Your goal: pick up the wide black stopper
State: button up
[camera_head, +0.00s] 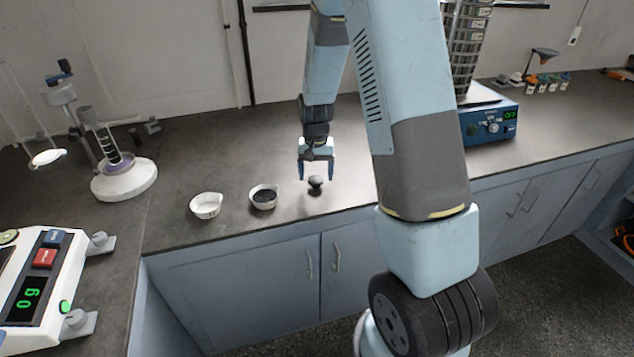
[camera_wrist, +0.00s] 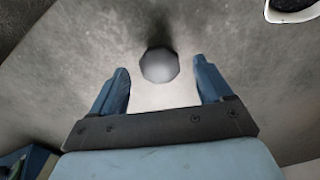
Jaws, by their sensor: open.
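The black stopper (camera_head: 315,185) stands on the dark countertop near its front edge, right of two small white bowls. In the wrist view the stopper (camera_wrist: 159,65) shows from above as a grey, rounded, many-sided top. My gripper (camera_head: 317,175) points down just above the stopper. In the wrist view my gripper (camera_wrist: 163,82) is open and empty, with its two blue fingers apart. The stopper lies between and slightly beyond the fingertips in that picture. I cannot tell the exact height gap.
A white bowl (camera_head: 206,205) and a bowl with dark contents (camera_head: 263,197) stand left of the stopper. A white-based stand (camera_head: 124,180) and a scale (camera_head: 40,290) are further left. The sieve shaker (camera_head: 487,122) stands at right. The counter around the stopper is clear.

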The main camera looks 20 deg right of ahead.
jog(key=shift+f, duration=0.7)
jog(key=c, duration=1.1)
jog(key=shift+r, duration=0.15)
